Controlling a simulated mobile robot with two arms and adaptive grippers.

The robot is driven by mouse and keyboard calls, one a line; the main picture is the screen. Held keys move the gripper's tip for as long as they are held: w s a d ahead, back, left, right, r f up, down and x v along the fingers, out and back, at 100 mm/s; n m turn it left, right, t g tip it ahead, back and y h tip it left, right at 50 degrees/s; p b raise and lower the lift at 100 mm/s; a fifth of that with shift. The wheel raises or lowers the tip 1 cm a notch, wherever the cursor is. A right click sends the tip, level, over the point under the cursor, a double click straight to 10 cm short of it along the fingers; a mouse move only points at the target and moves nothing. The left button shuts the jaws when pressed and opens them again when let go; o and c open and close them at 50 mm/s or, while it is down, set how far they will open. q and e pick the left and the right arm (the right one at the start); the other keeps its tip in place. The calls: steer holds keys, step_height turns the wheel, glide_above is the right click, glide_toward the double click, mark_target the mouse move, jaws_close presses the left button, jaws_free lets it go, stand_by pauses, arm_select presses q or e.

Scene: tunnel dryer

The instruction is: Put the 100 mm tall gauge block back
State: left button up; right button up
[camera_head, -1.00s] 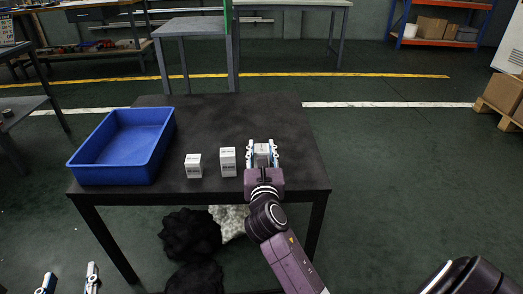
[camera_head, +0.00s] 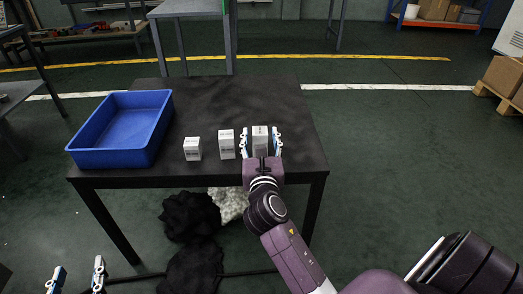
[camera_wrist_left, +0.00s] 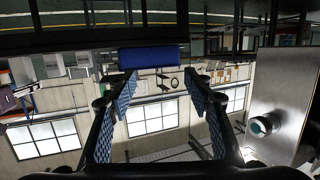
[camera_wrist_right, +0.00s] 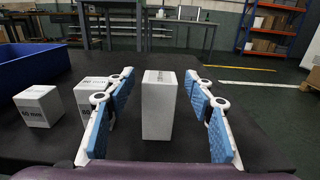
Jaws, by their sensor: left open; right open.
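A tall white block (camera_head: 260,143), the tallest of the white blocks, stands upright on the dark table (camera_head: 225,105) near its front right. In the right wrist view, the tall block (camera_wrist_right: 157,108) is between the blue-padded fingers of my right gripper (camera_wrist_right: 158,75), with a gap on each side. Its top print is not legible. My right gripper (camera_head: 260,131) is open around it. A middle-height block (camera_head: 226,145) and a shorter block (camera_head: 192,149), marked 60 mm, stand to its left. My left gripper (camera_head: 77,268) is open and empty, low in front of the table.
A blue bin (camera_head: 154,146) sits on the table's left side. The table's back right is clear. Dark and pale fluffy heaps (camera_head: 190,217) lie beneath the table. Shelves and boxes (camera_head: 505,78) stand farther off.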

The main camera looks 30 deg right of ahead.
steer(key=v, duration=0.8)
arm_select(q)
step_height(320, 180, down, 6)
steer(key=s+a+g+y, duration=0.1)
steer(key=s+g, duration=0.1)
steer(key=g, duration=0.1)
steer(key=shift+s+a+r+p, duration=0.15)
steer(key=shift+s+a+p, duration=0.05)
steer(key=shift+s+p, duration=0.25)
arm_select(e)
steer(key=s+a+f+m+g+y, duration=0.1)
steer(key=s+a+f+m+y, duration=0.3)
steer(key=m, duration=0.9)
steer(key=s+a+f+m+g+y, duration=0.2)
steer(key=s+a+f+m+y, duration=0.2)
steer(key=a+m, duration=0.9)
steer(key=f+m+y, duration=0.1)
steer(key=y, duration=0.2)
steer(key=shift+s+f+y, duration=0.15)
steer(key=shift+f+y, duration=0.1)
steer(key=shift+y, duration=0.15)
arm_select(q)
steer(key=shift+w, duration=0.1)
